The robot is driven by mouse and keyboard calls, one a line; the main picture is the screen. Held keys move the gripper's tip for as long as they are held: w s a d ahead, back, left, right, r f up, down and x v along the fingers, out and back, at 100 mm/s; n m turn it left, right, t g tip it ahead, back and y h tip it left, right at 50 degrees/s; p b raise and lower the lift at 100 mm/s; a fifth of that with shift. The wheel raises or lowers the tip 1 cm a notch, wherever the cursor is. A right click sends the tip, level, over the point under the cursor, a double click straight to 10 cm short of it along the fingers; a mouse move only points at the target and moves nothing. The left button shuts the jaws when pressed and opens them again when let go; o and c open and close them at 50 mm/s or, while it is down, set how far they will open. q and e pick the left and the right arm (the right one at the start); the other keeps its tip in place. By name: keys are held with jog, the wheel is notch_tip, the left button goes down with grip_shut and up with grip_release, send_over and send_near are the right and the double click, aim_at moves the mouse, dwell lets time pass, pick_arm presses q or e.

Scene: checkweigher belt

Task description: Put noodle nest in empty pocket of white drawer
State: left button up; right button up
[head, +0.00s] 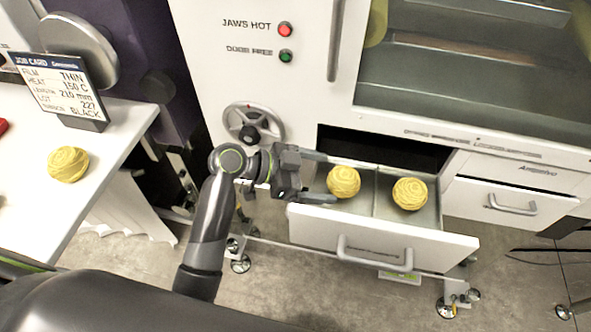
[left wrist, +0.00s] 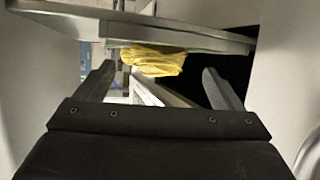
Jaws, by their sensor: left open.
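The white drawer (head: 395,243) is pulled out, with a divider between its two visible pockets. One yellow noodle nest (head: 343,181) sits in the left pocket and another nest (head: 410,193) in the right pocket. A third nest (head: 68,164) lies on the white table at left. My left gripper (head: 326,178) is open at the drawer's left end, its fingers pointing toward the left-pocket nest. In the left wrist view a nest (left wrist: 155,60) shows ahead between the two open fingers (left wrist: 160,82), its upper part cut off by a grey panel. My right gripper is out of view.
The white table (head: 110,135) holds a job card stand (head: 60,88) and a red item (head: 3,127) at its edge. A handwheel (head: 252,127) is on the machine front behind my gripper. A second drawer (head: 505,205) at right is closed.

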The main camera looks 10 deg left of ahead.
pick_arm(q)
jog(key=v, duration=0.6)
jog(key=shift+a, duration=0.2)
jog(key=shift+s, duration=0.1)
jog(key=s+a+f+n+y, duration=0.7)
jog(key=s+a, duration=0.3)
jog(key=s, duration=0.1)
jog(key=s+a+f+n+y, duration=0.7)
jog(key=s+a+n, duration=0.1)
jog(key=s+a, duration=0.2)
notch_tip(320, 180, down, 21)
jog(key=a+g+p, duration=0.1)
jog(key=g+p, duration=0.1)
jog(key=p, duration=0.1)
jog(key=s+f+g+p, duration=0.1)
jog(key=s+f+p, duration=0.1)
jog(key=s+f, duration=1.1)
jog(key=s+d, duration=0.1)
jog(key=s, duration=0.1)
jog(key=shift+s+f, duration=0.4)
